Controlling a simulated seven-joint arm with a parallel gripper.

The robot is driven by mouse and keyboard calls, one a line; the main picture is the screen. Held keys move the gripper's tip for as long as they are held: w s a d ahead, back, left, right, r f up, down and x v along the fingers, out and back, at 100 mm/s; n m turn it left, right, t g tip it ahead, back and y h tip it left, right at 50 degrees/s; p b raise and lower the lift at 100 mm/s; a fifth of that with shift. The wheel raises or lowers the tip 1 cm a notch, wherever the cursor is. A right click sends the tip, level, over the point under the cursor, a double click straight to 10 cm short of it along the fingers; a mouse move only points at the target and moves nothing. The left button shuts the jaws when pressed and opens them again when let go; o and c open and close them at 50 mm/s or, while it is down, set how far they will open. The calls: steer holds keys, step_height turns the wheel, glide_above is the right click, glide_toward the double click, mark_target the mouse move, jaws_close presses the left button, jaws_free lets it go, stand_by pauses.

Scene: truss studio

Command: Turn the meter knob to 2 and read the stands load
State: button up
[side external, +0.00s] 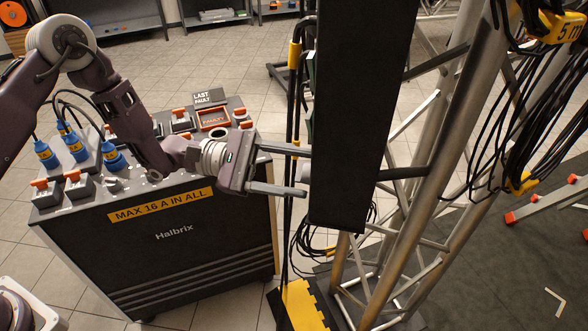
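My gripper (304,172) is open, its two fingers spread apart and pointing right. Its upper finger reaches the left edge of a tall black panel (362,100), and the tip there is hidden or cut off by the panel. Its lower finger ends just beside the panel's lower left edge. I see nothing held between the fingers. No meter face, numbered knob or load reading can be made out.
Metal truss (410,215) and hanging cables (530,110) crowd the right. A yellow-edged base (303,303) lies below.

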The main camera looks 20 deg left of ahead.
steer(key=s+a, duration=0.1)
steer(key=a, duration=0.6)
steer(key=shift+s, duration=0.15)
steer(key=s+r+m+g+y, duration=0.3)
steer(key=s+r+m+y, duration=0.15)
steer(key=s, duration=0.35)
steer(key=s+r+m+g+y, duration=0.3)
steer(key=s+r+m, duration=0.3)
steer(key=s, duration=0.3)
steer(key=s+a+r+m+t+y, duration=0.1)
steer(key=s+a+t+y, duration=0.3)
steer(key=a, duration=0.4)
steer(key=s+a+r+m+t+y, duration=0.1)
steer(key=s+a+t+y, duration=0.3)
steer(key=a, duration=0.4)
steer(key=shift+s+r+m+y, duration=0.2)
steer(key=shift+s+m+y, duration=0.65)
steer(key=shift+y, duration=0.3)
